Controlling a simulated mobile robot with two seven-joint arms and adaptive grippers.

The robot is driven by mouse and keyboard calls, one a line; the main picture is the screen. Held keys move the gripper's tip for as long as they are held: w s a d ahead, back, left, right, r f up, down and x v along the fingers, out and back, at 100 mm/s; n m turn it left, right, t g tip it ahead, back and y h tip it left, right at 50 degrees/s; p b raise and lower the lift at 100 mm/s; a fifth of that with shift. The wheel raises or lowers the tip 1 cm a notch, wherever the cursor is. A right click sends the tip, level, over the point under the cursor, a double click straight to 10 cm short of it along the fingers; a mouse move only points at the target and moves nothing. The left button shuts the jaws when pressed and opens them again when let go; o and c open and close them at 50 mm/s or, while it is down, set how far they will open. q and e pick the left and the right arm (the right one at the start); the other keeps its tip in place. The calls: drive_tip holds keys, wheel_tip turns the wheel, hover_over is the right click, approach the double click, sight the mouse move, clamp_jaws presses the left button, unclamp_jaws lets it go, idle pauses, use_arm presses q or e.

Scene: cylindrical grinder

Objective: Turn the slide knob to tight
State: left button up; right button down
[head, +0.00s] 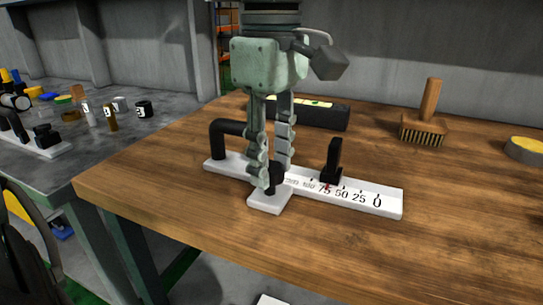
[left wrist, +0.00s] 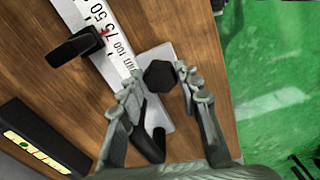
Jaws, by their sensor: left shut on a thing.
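A white slide scale (head: 375,203) with printed numbers from 0 up past 75 lies on the wooden table; it also shows in the left wrist view (left wrist: 128,50). The black slide knob (head: 277,174) stands on its short white side plate. In the left wrist view the knob (left wrist: 160,74) is six-sided and lies between the fingertips. My left gripper (head: 271,175) points down from above and is shut on the knob, partly hiding it. A black upright slider (head: 332,160) stands by the 75 mark, with a small red pointer. My right gripper is not in view.
A black bent handle (head: 222,130) rises from the scale's left end, close to my fingers. A black box level (head: 318,114) lies behind. A brush (head: 424,128) and a yellow-topped round item (head: 525,149) sit at the right. The table's front right is clear.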

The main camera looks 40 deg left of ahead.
sight(271, 167)
use_arm(q)
drive_tip(key=o, duration=1.2)
drive_tip(key=shift+c, duration=0.2)
wheel_tip(271, 167, up, 12)
